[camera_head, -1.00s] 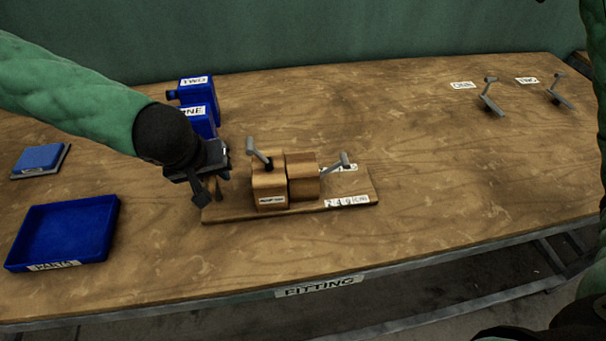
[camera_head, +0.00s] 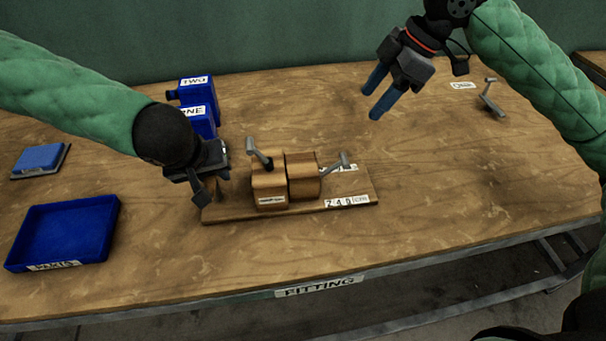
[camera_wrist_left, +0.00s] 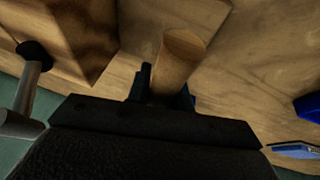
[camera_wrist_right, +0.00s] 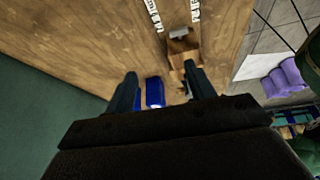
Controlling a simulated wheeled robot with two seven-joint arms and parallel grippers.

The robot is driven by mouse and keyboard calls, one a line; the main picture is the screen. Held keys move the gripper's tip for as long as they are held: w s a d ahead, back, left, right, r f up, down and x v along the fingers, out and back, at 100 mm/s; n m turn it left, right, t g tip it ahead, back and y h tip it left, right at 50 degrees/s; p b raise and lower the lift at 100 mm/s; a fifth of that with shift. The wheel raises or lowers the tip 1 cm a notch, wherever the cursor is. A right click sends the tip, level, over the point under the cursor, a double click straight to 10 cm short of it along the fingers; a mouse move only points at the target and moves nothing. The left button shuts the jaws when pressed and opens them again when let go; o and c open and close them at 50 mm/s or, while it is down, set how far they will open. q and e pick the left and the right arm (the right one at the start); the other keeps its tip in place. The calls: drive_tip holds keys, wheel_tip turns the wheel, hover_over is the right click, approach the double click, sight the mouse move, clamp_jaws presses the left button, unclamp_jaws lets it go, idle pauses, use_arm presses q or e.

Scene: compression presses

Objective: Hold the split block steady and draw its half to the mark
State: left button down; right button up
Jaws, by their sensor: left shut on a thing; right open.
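The split block stands on a wooden base board (camera_head: 232,214), as a left half (camera_head: 268,187) with a label and a right half (camera_head: 303,178), side by side. Each has a grey lever, one (camera_head: 259,155) at the left half and one (camera_head: 337,163) at the right half. A strip of marks (camera_head: 347,201) lies on the board's right front. My left gripper (camera_head: 207,188) is at the board's left end, shut on a round wooden post (camera_wrist_left: 182,55), seen in the left wrist view. My right gripper (camera_head: 380,102) is open and empty above the table, behind and right of the block.
Two blue blocks labelled TWO (camera_head: 194,88) and ONE (camera_head: 199,121) stand behind my left gripper. A blue parts tray (camera_head: 112,222) is at the left front, a blue pad (camera_head: 40,158) behind it. Another grey lever (camera_head: 491,98) is at the back right. The right middle table is clear.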

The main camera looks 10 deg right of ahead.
sight(346, 158)
drive_tip(key=shift+n+g, duration=0.5)
drive_tip(key=shift+n, duration=0.1)
drive_tip(key=shift+s+d+x, duration=0.1)
drive_tip(key=shift+s+x, duration=0.35)
drive_tip(key=shift+x, duration=2.2)
drive_tip(key=shift+s+d+x, duration=0.1)
drive_tip(key=shift+s+x, duration=0.35)
drive_tip(key=shift+x, duration=2.2)
drive_tip(key=shift+s+d+x, duration=0.1)
drive_tip(key=shift+s+x, duration=0.4)
drive_tip(key=shift+x, duration=2.15)
drive_tip(key=shift+f, duration=0.2)
drive_tip(key=c, duration=1.1)
